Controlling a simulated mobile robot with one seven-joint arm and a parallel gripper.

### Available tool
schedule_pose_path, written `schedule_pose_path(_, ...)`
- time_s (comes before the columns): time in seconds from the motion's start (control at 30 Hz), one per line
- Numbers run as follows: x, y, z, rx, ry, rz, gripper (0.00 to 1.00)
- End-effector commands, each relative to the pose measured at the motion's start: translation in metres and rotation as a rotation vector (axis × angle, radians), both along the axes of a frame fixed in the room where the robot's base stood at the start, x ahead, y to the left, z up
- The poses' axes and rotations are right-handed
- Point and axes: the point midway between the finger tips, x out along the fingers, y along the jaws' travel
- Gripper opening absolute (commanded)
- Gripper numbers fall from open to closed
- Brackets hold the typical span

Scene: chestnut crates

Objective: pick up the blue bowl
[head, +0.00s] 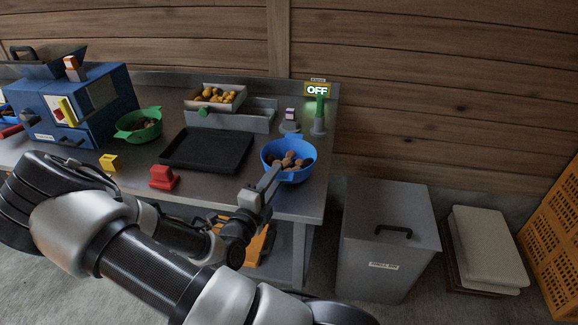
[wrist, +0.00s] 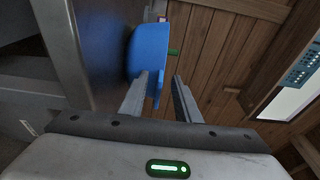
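The blue bowl (head: 301,174) stands upright at the right front corner of the steel table, with several brown chestnuts (head: 290,160) in it. My gripper (head: 272,174) is at the bowl's left front side, its fingers reaching the rim. In the wrist view the bowl (wrist: 152,48) lies just beyond the fingertips, partly hidden by one finger. My gripper (wrist: 161,76) is open there, with a clear gap between the fingers. A narrow blue part of the bowl shows between them, close to the left finger. I cannot tell whether they touch.
A black tray (head: 207,150), a red block-like object (head: 164,178), a yellow block (head: 110,162) and a green bowl (head: 139,124) stand left of the bowl. A green post with an OFF sign (head: 318,91) stands behind it. A grey bin (head: 388,240) stands on the floor at right.

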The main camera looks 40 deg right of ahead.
Motion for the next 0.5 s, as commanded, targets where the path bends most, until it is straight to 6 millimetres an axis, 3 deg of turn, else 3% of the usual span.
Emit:
schedule_pose_path(0.27, 0.0025, -0.0048, 0.0001, 0.001, 0.0, 0.0, 0.3)
schedule_pose_path(0.47, 0.0025, -0.0046, 0.0001, 0.001, 0.0, 0.0, 0.0)
schedule_pose_path(0.5, 0.0024, -0.0045, 0.0001, 0.001, 0.0, 0.0, 0.0)
